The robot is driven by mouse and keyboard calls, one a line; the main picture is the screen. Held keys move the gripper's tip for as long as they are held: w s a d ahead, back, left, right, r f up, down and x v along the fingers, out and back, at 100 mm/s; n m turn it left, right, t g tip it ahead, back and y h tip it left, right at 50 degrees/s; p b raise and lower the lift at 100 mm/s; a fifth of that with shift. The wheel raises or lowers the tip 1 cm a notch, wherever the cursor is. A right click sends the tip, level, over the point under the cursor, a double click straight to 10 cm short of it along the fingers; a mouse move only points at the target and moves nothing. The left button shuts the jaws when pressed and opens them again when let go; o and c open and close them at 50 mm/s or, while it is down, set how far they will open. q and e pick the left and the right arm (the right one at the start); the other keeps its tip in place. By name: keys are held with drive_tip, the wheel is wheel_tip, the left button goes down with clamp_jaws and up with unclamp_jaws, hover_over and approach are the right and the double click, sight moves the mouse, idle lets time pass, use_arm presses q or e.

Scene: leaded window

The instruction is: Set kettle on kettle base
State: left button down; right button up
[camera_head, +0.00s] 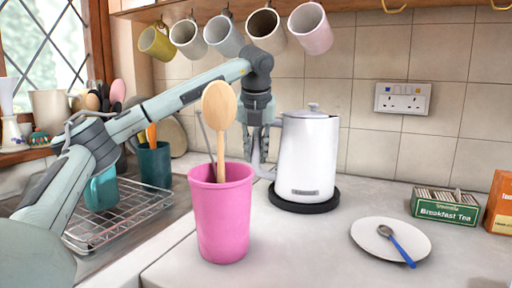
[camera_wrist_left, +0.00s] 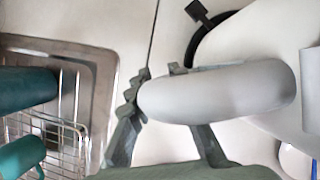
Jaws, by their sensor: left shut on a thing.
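The white kettle (camera_head: 307,155) stands upright over its round black base (camera_head: 303,206) on the counter. The base's dark rim shows around the kettle's bottom in the head view; I cannot tell whether a thin gap is left between them. My left gripper (camera_head: 259,143) reaches down at the kettle's left side and is shut on its handle. In the left wrist view the pale handle (camera_wrist_left: 225,92) lies between the fingers, with the kettle body (camera_wrist_left: 275,35) at the right and the base's dark edge (camera_wrist_left: 196,42) beyond. My right gripper is out of view.
A pink cup (camera_head: 222,215) with a wooden spoon stands in front, left of the kettle. A wire rack (camera_head: 120,218) is at left. A white plate (camera_head: 390,240) with a spoon and a tea box (camera_head: 444,207) are at right. Mugs (camera_head: 265,27) hang above.

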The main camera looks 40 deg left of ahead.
use_arm(q)
drive_tip(key=shift+r, duration=0.2)
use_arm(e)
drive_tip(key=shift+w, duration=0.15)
use_arm(q)
drive_tip(key=c, duration=1.9)
unclamp_jaws()
drive_tip(key=shift+f, duration=0.25)
drive_tip(key=o, duration=0.5)
drive_tip(key=shift+s+r, duration=0.1)
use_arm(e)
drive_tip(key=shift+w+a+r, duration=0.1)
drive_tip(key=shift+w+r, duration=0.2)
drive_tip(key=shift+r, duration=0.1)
